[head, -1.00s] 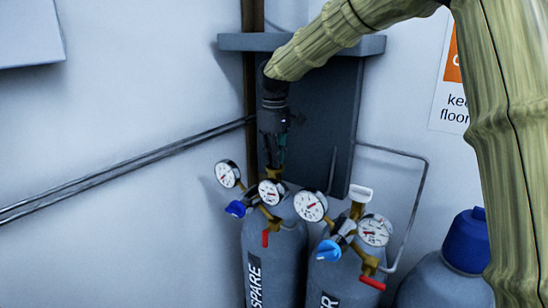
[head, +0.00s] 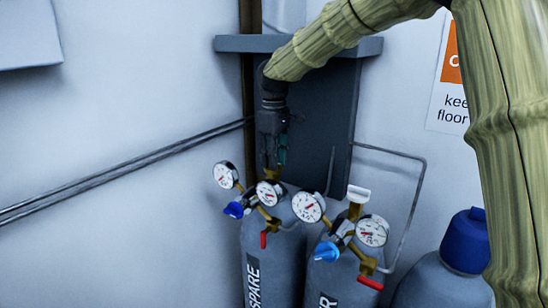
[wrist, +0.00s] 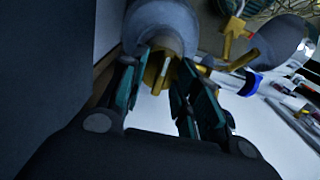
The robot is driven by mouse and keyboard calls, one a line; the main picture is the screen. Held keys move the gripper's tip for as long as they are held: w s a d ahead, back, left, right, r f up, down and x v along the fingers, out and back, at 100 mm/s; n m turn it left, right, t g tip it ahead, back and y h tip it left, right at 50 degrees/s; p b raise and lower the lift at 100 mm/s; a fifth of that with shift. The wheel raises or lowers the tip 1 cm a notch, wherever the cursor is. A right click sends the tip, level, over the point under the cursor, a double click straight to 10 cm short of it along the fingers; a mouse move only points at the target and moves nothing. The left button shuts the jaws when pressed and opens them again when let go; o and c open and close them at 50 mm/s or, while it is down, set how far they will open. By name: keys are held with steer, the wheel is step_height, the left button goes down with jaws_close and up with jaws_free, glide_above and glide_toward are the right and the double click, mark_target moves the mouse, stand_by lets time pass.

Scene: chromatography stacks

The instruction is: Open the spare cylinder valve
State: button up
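The spare cylinder (head: 287,255) is grey with a black SPARE label and stands left of a second grey cylinder (head: 335,285). My gripper (head: 273,165) points down over the spare cylinder's top and hides most of its valve in the head view. In the wrist view my gripper's (wrist: 160,66) two fingers are apart, one on each side of the brass valve part (wrist: 157,72) at the cylinder's end. The fingers look open around it; whether either fingertip touches it I cannot tell.
Pressure gauges (head: 226,175) and a blue regulator knob (head: 234,210) sit close beside my gripper. The second cylinder has a white-topped valve (head: 358,194). A grey wall bracket (head: 230,44) is behind my arm. A blue-capped vessel (head: 466,242) stands at right.

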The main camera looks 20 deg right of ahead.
steer(key=shift+a, duration=0.1)
steer(key=shift+w+r, duration=0.1)
steer(key=shift+r, duration=0.1)
step_height(320, 180, up, 12)
steer(key=shift+f, duration=0.2)
stand_by(0.4)
